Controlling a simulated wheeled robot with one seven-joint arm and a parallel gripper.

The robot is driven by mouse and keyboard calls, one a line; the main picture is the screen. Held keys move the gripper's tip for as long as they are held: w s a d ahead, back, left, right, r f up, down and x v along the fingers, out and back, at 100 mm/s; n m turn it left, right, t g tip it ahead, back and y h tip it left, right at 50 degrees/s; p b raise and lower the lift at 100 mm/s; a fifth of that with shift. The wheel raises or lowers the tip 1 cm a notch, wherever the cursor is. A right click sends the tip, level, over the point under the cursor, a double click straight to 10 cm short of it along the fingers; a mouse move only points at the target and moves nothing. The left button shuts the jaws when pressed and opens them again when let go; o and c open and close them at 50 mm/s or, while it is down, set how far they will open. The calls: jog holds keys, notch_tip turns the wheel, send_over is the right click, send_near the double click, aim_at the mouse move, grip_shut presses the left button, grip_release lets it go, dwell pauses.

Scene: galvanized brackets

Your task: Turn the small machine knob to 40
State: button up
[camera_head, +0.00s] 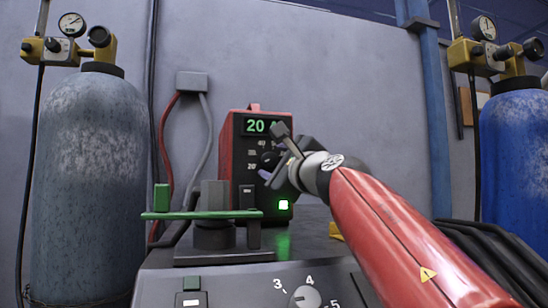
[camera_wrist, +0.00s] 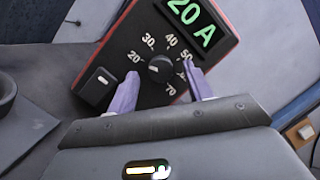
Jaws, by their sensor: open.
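The small red machine (camera_head: 229,150) stands on the bench with a lit green display (camera_head: 258,126) reading 20 and an A partly covered by my arm's end. In the wrist view the display (camera_wrist: 190,18) reads 20 A. The black knob (camera_wrist: 160,69) sits in a ring of marks from 20 to 70, with 40 at its upper right. A small light mark on the knob seems to face left, towards 20. My gripper (camera_wrist: 161,70) is open, its two pale purple fingers on either side of the knob; I cannot tell whether they touch it.
A larger grey unit with its own dial (camera_head: 305,297) is in front. A green bar (camera_head: 200,215) on dark blocks stands left of the machine. A black switch (camera_wrist: 99,86) with a white mark lies left of the knob. Gas cylinders (camera_head: 85,180) flank the bench.

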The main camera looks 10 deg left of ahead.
jog(key=shift+w+a+r, duration=0.1)
jog(key=shift+w+a, duration=0.2)
jog(key=shift+w, duration=0.15)
jog(key=c, duration=1)
jog(key=shift+o, duration=0.2)
